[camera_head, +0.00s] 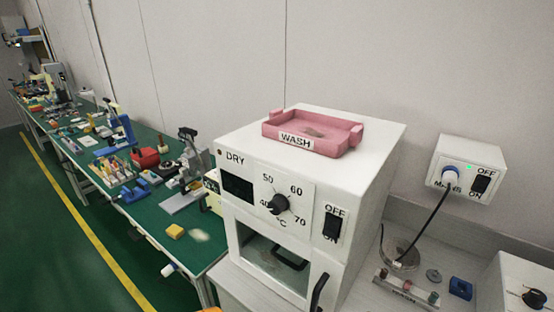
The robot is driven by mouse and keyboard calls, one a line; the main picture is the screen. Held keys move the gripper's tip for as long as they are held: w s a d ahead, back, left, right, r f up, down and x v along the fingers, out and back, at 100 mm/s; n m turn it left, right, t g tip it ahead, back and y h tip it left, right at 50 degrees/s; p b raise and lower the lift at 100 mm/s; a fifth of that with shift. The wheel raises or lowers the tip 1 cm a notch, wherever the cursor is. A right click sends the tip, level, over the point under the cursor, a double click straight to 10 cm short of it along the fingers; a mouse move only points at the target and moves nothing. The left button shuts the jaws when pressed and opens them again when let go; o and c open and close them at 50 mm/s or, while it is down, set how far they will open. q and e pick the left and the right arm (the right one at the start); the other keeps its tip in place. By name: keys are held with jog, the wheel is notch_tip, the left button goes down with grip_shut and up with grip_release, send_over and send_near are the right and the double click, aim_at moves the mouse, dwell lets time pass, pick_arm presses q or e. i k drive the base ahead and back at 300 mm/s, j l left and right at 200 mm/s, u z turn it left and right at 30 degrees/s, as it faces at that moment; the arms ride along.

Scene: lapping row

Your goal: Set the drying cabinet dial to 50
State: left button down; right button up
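The white drying cabinet (385,160) stands on the bench in the middle of the view, its front marked DRY. Its black dial (279,204) sits on a white plate with the numbers 40, 50, 60 and 70 around it. The knob partly covers the 40 at its left; 50 is at the upper left, 60 at the upper right and 70 at the lower right. The knob's pointer is too small to read with certainty. The cabinet's display (238,188) looks dark. Neither of my grippers is in view.
A pink WASH tray (340,148) lies on top of the cabinet. A black OFF/ON switch (332,225) is right of the dial, above a door handle (319,291). A wall box (468,157) with a plugged cable is at the right. A cluttered green bench (150,212) runs left.

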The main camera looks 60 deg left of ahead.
aim_at(279, 203)
jog(key=u, duration=1.8)
